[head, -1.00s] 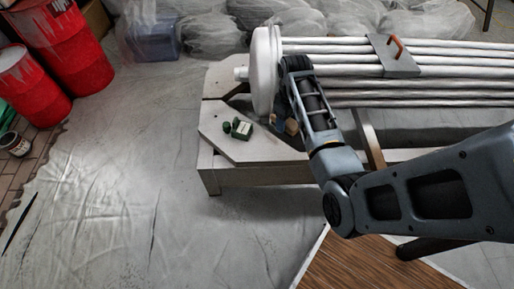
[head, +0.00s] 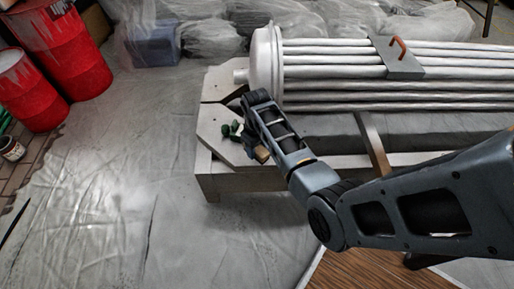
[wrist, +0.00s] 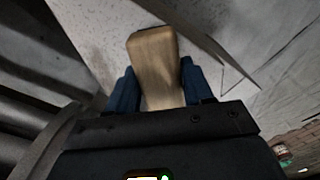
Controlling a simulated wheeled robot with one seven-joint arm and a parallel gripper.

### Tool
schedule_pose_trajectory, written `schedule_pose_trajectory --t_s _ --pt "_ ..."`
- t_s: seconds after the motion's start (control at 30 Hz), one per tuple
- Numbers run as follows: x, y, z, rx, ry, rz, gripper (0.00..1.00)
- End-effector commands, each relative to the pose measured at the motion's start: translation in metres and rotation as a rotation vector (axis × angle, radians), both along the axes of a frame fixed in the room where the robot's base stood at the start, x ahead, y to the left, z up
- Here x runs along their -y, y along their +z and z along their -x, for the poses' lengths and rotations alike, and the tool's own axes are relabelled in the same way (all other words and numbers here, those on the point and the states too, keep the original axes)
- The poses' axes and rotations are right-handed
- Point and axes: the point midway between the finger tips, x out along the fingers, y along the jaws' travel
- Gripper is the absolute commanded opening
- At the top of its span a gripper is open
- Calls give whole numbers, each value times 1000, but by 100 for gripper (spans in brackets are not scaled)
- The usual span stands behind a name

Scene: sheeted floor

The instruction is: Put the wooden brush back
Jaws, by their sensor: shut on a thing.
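The wooden brush (wrist: 155,60) shows in the wrist view as a pale wooden block between the two blue fingers of my gripper (wrist: 153,88). My gripper is shut on it. In the head view a small tan part of the brush (head: 262,154) shows beside my gripper (head: 254,148), over the near left end of the pale bench (head: 212,128). The rest of the brush is hidden by my arm. I cannot tell whether the brush touches the bench top.
Small green items (head: 229,131) lie on the bench just left of my gripper. A bundle of metal tubes with a round end plate (head: 265,62) lies along the bench behind. Red drums (head: 32,88) stand at the left.

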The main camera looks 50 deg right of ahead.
Motion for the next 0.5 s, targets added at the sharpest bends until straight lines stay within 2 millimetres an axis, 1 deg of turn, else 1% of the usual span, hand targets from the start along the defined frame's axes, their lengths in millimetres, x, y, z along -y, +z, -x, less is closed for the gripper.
schedule_pose_trajectory --t_s 0.2,0.4,0.43,0.5 --pt "0 0 0 1 0 0 23" --pt "0 -5 0 1 -1 0 23" --pt "1 -5 0 1 -1 0 53" --pt "0 -4 0 1 -1 0 60"
